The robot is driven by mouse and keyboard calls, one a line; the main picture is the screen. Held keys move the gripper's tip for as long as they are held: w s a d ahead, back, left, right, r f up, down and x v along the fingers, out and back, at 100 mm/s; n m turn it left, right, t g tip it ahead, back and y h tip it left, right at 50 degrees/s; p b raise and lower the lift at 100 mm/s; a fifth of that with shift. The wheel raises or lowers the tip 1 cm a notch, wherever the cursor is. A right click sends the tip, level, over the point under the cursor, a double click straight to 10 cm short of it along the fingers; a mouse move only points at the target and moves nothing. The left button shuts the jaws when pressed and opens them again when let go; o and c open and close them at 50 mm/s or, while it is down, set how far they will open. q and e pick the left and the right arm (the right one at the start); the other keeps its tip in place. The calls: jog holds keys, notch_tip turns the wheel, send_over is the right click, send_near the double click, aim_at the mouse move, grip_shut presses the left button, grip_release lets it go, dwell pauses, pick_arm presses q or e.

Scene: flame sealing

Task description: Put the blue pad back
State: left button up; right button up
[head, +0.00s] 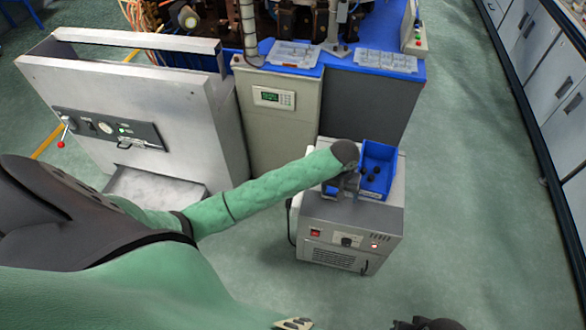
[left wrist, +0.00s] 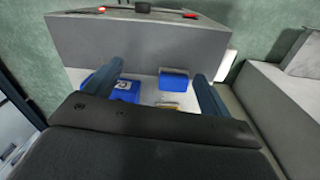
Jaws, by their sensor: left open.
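The blue pad (left wrist: 173,82) lies on the pale top of the grey box in the left wrist view, between my left fingers and beyond their tips' line. My left gripper (left wrist: 160,78) is open, and I see no contact with the pad. In the head view my left gripper (head: 342,186) hangs over the left part of the box top, beside the blue bin (head: 382,152); there the wrist and fingers largely hide the pad. A dark shape at the bottom edge, perhaps my right gripper (head: 428,324), is cut off; its jaws do not show.
The grey box (head: 350,228) stands on the floor with a switch and knob on its front. The bin holds several dark small pieces. A metal furnace-like cabinet (head: 200,95) stands left, and a blue-topped bench (head: 345,62) behind. Open floor lies right of the box.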

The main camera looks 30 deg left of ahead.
pick_arm(q)
jog(key=s+d+m+h, duration=0.1)
jog(key=s+d+m, duration=0.3)
jog(key=s, duration=1.1)
jog(key=s+a+r, duration=0.2)
jog(key=s, duration=0.6)
jog(key=s+a+r+t, duration=0.1)
jog(key=s+a+r, duration=0.2)
jog(key=s, duration=0.6)
jog(key=shift+s+r+y, duration=0.15)
jog(key=shift+r+y, duration=0.1)
jog(key=shift+y, duration=0.05)
